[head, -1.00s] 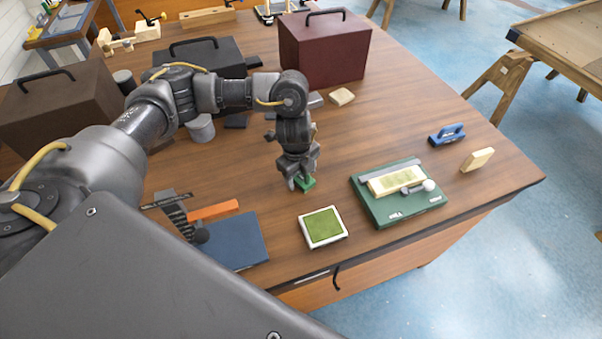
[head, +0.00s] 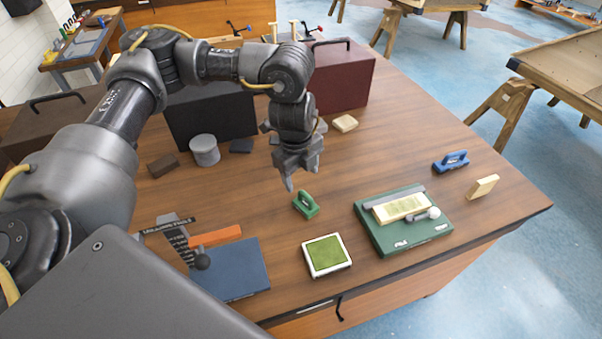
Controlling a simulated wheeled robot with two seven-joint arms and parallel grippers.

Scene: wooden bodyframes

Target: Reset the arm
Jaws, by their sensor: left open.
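My left arm comes in from the left of the head view. Its gripper (head: 290,182) points down above the wooden table (head: 400,125), open and empty. A small green handled block (head: 306,204) stands on the table just below and to the right of the fingertips, apart from them. My right gripper is not in view.
A square pad with a green top (head: 326,255) lies near the front edge. A green board (head: 405,235) holds a pale block and a white-knobbed tool. A blue handled block (head: 451,162) stands right. A maroon case (head: 345,80) and grey canister (head: 205,150) stand behind.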

